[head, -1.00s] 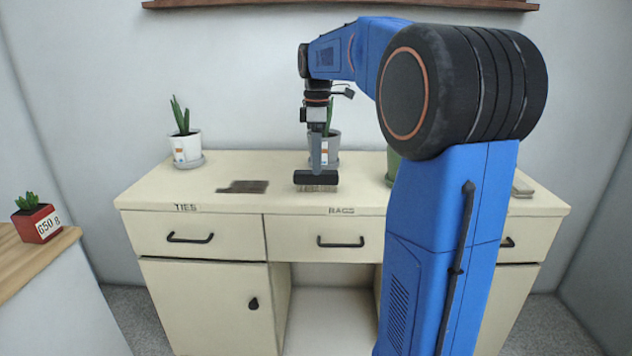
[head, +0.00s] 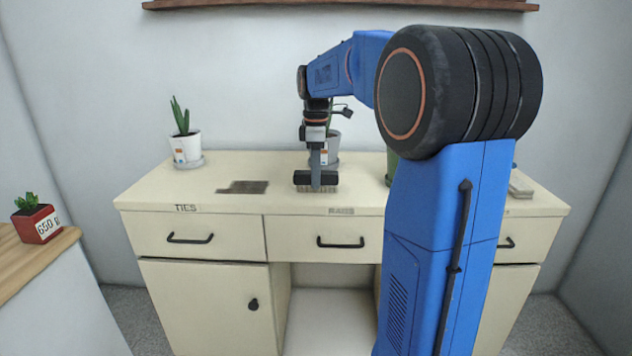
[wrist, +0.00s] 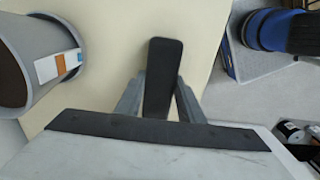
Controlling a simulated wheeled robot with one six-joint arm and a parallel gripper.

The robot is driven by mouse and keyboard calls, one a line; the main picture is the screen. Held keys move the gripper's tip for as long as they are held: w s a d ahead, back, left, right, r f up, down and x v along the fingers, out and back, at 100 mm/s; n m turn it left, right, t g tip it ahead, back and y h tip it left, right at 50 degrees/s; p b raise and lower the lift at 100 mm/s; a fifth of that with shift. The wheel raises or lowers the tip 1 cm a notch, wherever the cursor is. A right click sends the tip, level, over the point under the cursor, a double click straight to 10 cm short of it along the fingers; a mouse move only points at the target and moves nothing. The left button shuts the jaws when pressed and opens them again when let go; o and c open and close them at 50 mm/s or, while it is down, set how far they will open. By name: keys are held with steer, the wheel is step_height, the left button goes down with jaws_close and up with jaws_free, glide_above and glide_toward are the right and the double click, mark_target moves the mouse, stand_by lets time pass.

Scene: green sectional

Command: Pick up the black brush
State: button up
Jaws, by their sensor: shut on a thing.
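In the wrist view the brush (wrist: 163,70) is a long dark bar lying between the two grey fingers. My gripper (head: 318,181) points straight down over the desk and is shut on the brush near its middle. The gripper also shows in the wrist view (wrist: 160,95), with a finger on each side of the brush. I cannot tell whether the bristles touch the desk.
A potted plant (head: 186,147) stands at the back left of the desk. Another grey pot (head: 331,149) is close behind my gripper. A dark flat patch (head: 243,187) is left of the brush. A green pot (head: 391,164) is partly hidden by my arm.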

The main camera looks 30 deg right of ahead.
steer(key=shift+r, duration=0.1)
step_height(320, 180, up, 10)
steer(key=shift+f, duration=0.1)
stand_by(0.4)
